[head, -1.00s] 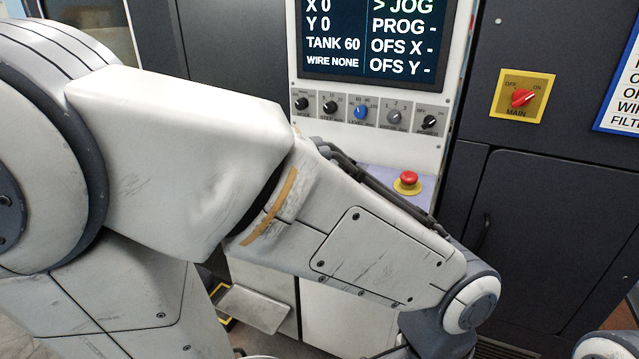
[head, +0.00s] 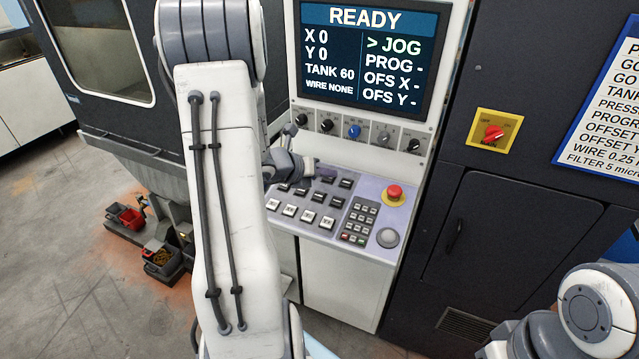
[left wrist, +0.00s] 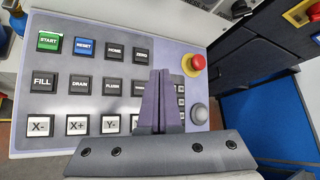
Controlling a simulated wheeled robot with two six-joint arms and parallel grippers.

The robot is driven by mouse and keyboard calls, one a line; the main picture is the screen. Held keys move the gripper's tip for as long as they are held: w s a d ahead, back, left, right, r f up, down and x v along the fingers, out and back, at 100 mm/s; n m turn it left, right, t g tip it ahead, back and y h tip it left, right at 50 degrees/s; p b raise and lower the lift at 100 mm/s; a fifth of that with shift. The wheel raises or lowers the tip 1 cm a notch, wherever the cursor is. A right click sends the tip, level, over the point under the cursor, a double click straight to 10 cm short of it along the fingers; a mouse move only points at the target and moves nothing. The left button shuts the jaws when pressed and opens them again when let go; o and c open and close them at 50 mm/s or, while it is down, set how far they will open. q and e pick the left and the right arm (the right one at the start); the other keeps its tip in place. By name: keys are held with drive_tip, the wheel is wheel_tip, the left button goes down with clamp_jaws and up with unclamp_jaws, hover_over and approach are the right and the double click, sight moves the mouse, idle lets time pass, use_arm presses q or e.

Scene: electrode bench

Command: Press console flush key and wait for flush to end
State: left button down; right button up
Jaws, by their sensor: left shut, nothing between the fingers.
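The console key panel (head: 352,190) slopes below the screen (head: 370,50), which reads READY, JOG, TANK 60 and WIRE NONE. In the left wrist view the FLUSH key (left wrist: 111,86) is dark with white letters, between DRAIN (left wrist: 80,84) and a key whose label is partly hidden. My left gripper (left wrist: 161,72) is shut and empty. In that view its fingertips lie to the right of FLUSH, over the partly covered keys; I cannot tell their height above the panel. In the head view the left gripper (head: 318,172) is over the panel's upper part. My right gripper is not in view.
A red emergency stop button (head: 394,193) on a yellow base is at the panel's right, above a grey round knob (head: 388,237). Small dials (head: 353,131) line the area under the screen. A red MAIN switch (head: 494,133) is on the dark cabinet.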

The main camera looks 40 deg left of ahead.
use_arm(q)
drive_tip(key=a+n, duration=0.1)
drive_tip(key=a, duration=0.1)
drive_tip(key=s+a+n+y, duration=0.1)
drive_tip(key=a, duration=0.1)
drive_tip(key=shift+r+n, duration=0.15)
drive_tip(key=shift+n, duration=0.15)
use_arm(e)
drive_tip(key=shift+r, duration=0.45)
use_arm(q)
drive_tip(key=b, duration=0.6)
hover_over(319, 196)
drive_tip(key=s, duration=0.2)
drive_tip(key=f, duration=0.7)
drive_tip(key=shift+s+d+f, duration=0.15)
drive_tip(key=shift+s+f, duration=0.05)
drive_tip(key=shift+f, duration=0.05)
drive_tip(key=shift+w+f+b, duration=0.2)
drive_tip(key=shift+f+b, duration=0.2)
drive_tip(key=shift+f, duration=0.2)
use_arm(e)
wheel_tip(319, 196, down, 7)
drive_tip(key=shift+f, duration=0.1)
use_arm(q)
drive_tip(key=shift+w+f+b, duration=0.1)
drive_tip(key=shift+f+b, duration=0.3)
drive_tip(key=shift+b, duration=0.05)
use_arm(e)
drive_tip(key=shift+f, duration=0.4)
